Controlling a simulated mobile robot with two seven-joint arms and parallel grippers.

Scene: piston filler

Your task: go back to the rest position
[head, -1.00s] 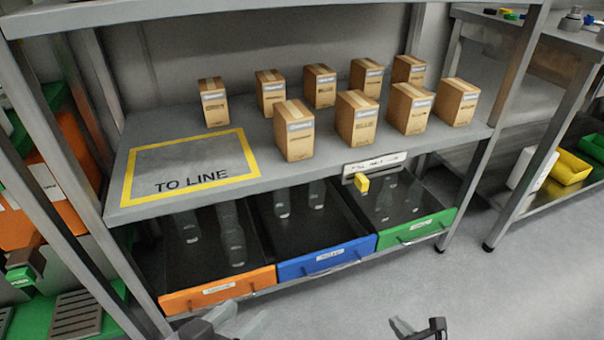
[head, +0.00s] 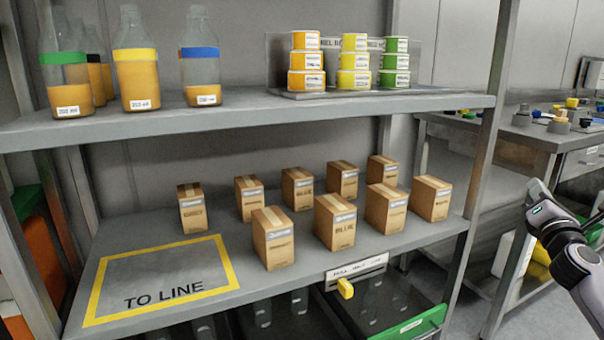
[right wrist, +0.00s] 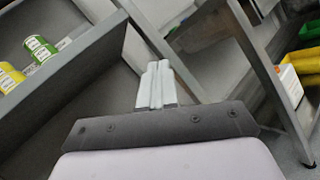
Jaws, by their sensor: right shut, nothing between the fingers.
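My right gripper (right wrist: 157,85) shows in the right wrist view. Its two pale fingers are together with nothing between them, clear of the shelf. In the head view my right arm comes in at the right edge, to the right of the shelf rack; its fingertips are hard to make out there. My left gripper is in neither view now.
The rack's middle shelf (head: 226,305) holds several cartons (head: 335,222) and an empty yellow-framed area (head: 160,278). Bottles (head: 136,80) and stacked tubs (head: 306,62) stand on the upper shelf. A green-fronted drawer (head: 415,325) is below. A workbench (head: 490,130) is at right.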

